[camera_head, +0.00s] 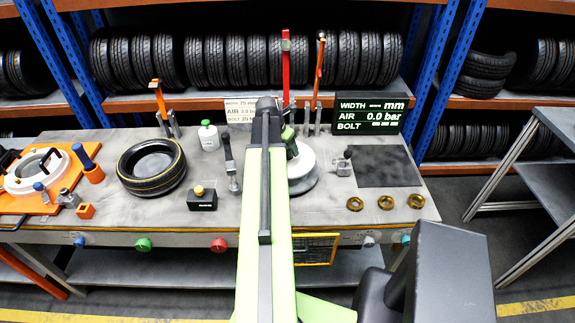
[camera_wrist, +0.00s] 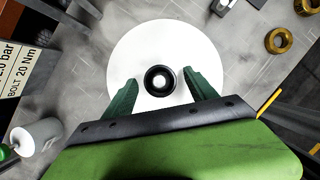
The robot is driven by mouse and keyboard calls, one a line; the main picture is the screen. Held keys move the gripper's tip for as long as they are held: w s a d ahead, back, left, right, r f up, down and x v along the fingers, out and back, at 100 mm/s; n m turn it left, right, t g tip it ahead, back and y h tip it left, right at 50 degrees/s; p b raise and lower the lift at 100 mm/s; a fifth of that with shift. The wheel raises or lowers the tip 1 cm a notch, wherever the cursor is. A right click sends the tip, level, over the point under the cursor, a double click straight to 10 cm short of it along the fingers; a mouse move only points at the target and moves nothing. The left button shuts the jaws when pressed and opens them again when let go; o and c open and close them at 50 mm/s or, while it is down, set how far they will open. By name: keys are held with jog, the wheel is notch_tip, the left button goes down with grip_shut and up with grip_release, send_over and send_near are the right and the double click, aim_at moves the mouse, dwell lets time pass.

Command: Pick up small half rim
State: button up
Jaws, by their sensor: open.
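The small half rim appears to be the white disc (camera_wrist: 135,48) with a black hub (camera_wrist: 160,79) and pale centre in the wrist view. In the head view the white disc (camera_head: 303,163) sits on a round grey base (camera_head: 304,184) on the bench, partly hidden behind my arm. My gripper (camera_wrist: 159,79) is open over the disc. Its two green fingers are on either side of the hub, apart from it. How high the fingertips are above the disc is hard to tell. In the head view my gripper (camera_head: 290,135) is mostly hidden by the arm.
A tyre (camera_head: 152,168) lies on the bench to the left, near an orange fixture (camera_head: 60,178) with a white ring. A white bottle (camera_head: 208,137), a display (camera_head: 368,113) and several brass nuts (camera_head: 386,202) stand around. A dark mat (camera_head: 387,166) is clear.

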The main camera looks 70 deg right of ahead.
jog(key=shift+x, duration=0.95)
jog(key=shift+r, duration=0.2)
jog(key=shift+c, duration=0.5)
grip_shut()
